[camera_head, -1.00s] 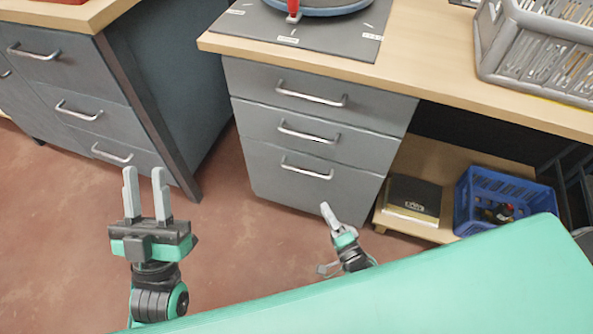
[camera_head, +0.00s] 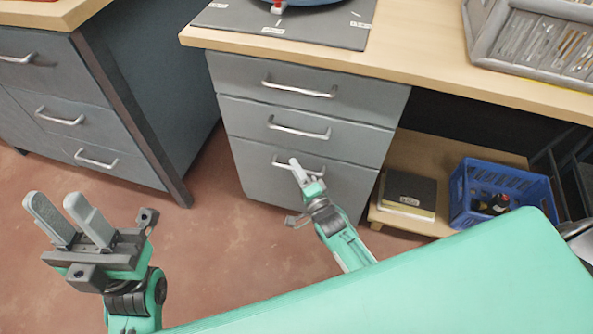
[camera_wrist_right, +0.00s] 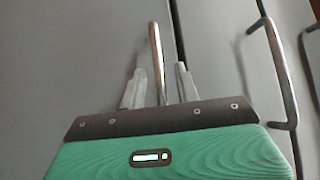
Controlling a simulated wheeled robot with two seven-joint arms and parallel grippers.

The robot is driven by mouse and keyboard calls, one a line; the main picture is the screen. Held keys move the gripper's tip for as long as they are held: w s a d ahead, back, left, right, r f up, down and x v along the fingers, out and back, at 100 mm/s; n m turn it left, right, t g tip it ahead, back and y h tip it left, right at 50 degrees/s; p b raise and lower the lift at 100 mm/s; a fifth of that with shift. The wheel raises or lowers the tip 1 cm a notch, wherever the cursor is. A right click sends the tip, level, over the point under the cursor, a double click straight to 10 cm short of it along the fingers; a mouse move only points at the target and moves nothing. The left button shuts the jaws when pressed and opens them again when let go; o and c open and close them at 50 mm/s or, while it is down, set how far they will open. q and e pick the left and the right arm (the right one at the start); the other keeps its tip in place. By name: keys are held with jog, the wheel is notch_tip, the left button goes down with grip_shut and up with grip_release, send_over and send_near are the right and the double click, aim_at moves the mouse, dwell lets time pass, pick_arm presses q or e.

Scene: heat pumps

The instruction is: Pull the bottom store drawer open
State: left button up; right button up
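The grey drawer unit under the desk has three drawers with silver bar handles. The bottom drawer (camera_head: 263,185) is shut. Its handle (camera_head: 312,164) is partly hidden by my right gripper (camera_head: 295,166). In the right wrist view, the handle (camera_wrist_right: 156,48) lies between the two fingers of the right gripper (camera_wrist_right: 160,75), which are apart with a gap on each side of the bar. My left gripper (camera_head: 54,203) is open and empty above the floor at the lower left.
The middle drawer handle (camera_head: 298,129) and top drawer handle (camera_head: 298,88) stick out above. Another drawer unit (camera_head: 75,100) stands at the left. A low shelf at the right holds a blue crate (camera_head: 505,215) and a dark box (camera_head: 408,192). Floor (camera_head: 225,240) before the drawers is free.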

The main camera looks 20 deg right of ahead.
jog(key=shift+w, duration=0.15)
jog(key=shift+c, duration=0.2)
grip_shut()
jog(key=shift+a, duration=0.1)
